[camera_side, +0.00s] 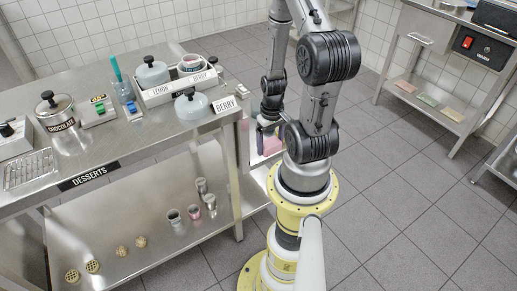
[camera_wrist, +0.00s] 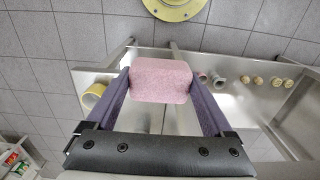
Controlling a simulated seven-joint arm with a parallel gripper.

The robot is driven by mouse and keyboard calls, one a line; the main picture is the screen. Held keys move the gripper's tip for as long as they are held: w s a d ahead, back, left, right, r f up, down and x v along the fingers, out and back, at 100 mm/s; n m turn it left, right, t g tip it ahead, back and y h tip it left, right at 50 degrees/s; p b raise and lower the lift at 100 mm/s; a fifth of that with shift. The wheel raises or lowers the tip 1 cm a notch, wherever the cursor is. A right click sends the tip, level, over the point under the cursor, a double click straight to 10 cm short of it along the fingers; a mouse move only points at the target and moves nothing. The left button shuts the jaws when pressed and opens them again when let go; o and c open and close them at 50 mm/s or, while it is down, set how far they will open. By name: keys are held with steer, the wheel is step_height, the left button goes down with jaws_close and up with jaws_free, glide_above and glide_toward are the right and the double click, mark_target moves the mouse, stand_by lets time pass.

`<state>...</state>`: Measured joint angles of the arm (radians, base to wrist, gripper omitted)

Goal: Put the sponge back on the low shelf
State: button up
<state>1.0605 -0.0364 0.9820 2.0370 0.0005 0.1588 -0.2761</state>
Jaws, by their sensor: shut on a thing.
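The pink sponge (camera_wrist: 160,80) is between the two purple fingers of my gripper (camera_wrist: 160,92) in the wrist view. My gripper is shut on it, one finger at each side. In the side view my gripper (camera_side: 268,128) is beside the right end of the desserts table, with the sponge (camera_side: 271,146) showing pink below it, partly hidden by my arm. The low shelf (camera_side: 120,215) is the steel lower level of that table. In the wrist view the shelf (camera_wrist: 235,103) lies behind the sponge; whether they touch cannot be told.
Metal cups (camera_side: 174,217) and waffle-like pastries (camera_side: 92,266) stand on the low shelf. A yellow-rimmed round thing (camera_wrist: 93,97) is left of the sponge. The tabletop above (camera_side: 150,133) holds pots and signs. Another bench (camera_side: 435,103) stands at the right. Bare shelf shows between cups and pastries.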

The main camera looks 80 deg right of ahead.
steer(key=w+d+f, duration=0.2)
steer(key=d+f, duration=0.1)
steer(key=w+d+f, duration=0.2)
steer(key=d+f, duration=0.1)
steer(key=d, duration=0.1)
steer(key=w+d+f, duration=0.2)
steer(key=d+f, duration=0.1)
steer(key=d, duration=0.1)
steer(key=shift+w+d+f, duration=0.15)
steer(key=shift+w+d, duration=0.05)
steer(key=shift+w+d+f, duration=0.1)
steer(key=shift+d+f, duration=0.05)
steer(key=shift+f, duration=1.55)
steer(key=shift+f, duration=0.1)
steer(key=o, duration=0.9)
step_height(320, 180, up, 12)
steer(key=shift+r, duration=0.15)
